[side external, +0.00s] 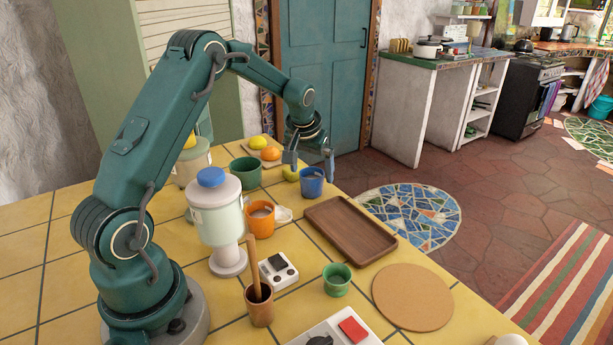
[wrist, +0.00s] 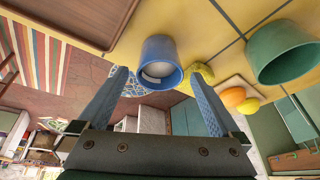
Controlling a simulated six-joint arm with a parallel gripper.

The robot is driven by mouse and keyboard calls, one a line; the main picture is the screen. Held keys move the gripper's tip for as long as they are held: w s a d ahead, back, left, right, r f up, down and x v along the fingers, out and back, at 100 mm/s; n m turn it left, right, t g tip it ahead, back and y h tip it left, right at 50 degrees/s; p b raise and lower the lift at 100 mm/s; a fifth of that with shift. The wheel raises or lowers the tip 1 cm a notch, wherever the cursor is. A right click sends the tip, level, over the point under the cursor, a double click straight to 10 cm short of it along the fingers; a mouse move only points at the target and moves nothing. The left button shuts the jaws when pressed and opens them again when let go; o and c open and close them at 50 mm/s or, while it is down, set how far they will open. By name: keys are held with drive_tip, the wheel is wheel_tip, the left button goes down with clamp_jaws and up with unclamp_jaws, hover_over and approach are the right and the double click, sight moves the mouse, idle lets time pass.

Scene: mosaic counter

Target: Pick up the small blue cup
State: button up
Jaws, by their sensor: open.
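The small blue cup (side external: 312,184) stands upright on the yellow tiled counter, near its far edge. My gripper (side external: 311,160) is open and empty, just above the cup and near its rim. In the wrist view, the blue cup (wrist: 159,52) shows between and just beyond the two fingertips of my gripper (wrist: 158,74), with its open mouth towards the camera. I cannot tell whether a finger touches it. Something light grey shows inside the cup.
An orange cup (side external: 260,217) is nearer the camera. A brown wooden tray (side external: 350,230) lies to the right. The counter edge is close behind.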

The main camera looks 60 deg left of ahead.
drive_tip(key=shift+x, duration=1.35)
drive_tip(key=shift+c, duration=0.3)
drive_tip(key=c, duration=1.5)
